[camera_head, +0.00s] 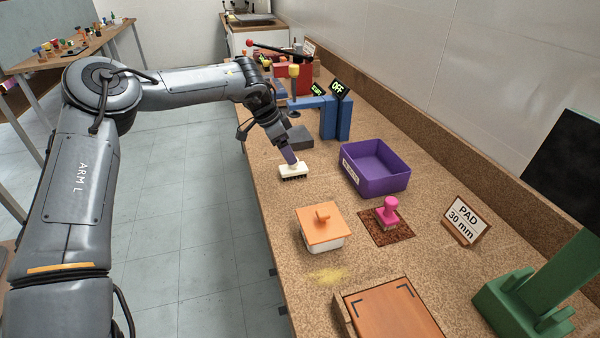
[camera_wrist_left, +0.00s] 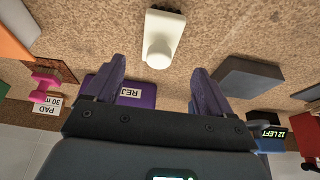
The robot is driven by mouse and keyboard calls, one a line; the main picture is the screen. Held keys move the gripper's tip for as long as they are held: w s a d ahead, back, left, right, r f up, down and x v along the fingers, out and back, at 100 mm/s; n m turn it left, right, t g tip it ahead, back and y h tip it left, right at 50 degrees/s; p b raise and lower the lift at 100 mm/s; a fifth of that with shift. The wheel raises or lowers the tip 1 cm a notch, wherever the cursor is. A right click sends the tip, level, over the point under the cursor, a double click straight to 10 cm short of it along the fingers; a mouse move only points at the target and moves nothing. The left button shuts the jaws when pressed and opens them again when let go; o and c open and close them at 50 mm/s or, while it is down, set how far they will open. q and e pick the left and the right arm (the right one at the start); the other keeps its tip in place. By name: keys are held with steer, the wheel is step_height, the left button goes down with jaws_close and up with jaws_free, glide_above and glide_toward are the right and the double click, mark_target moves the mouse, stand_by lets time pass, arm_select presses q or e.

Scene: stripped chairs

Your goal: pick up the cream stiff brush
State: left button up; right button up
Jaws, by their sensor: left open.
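The cream stiff brush (camera_head: 293,171) stands on the speckled bench top near its left edge, with dark bristles underneath. In the left wrist view the brush (camera_wrist_left: 171,22) shows a cream block with a rounded knob on top. My left gripper (camera_head: 289,158) is just above the brush in the head view, pointing down at it. In the wrist view my left gripper (camera_wrist_left: 157,62) has its two purple fingers spread wide, with nothing between them. The brush lies beyond the fingertips, roughly centred across the gap. My right gripper is not in view.
A purple bin (camera_head: 381,181) stands right of the brush and a dark grey block (camera_head: 297,138) behind it. An orange-lidded box (camera_head: 323,228) and a pink stamp (camera_head: 387,211) on a brown pad are nearer. A blue stand (camera_head: 336,118) is farther back.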

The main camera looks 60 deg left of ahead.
mark_target(293, 167)
arm_select(q)
steer(key=shift+w+d+f, duration=0.15)
steer(key=shift+w+f, duration=0.15)
steer(key=shift+f, duration=0.25)
steer(key=shift+s+f+b, duration=0.1)
steer(key=shift+f+b, duration=0.3)
steer(key=shift+f, duration=0.25)
steer(key=b+x, duration=0.1)
steer(key=x, duration=0.2)
steer(key=shift+w+d+f+b, duration=0.15)
steer(key=shift+w+f+b, duration=0.15)
steer(key=shift+f, duration=0.1)
steer(key=shift+c, duration=0.2)
steer(key=c, duration=1.1)
steer(key=shift+c, duration=0.2)
steer(key=shift+r, duration=0.1)
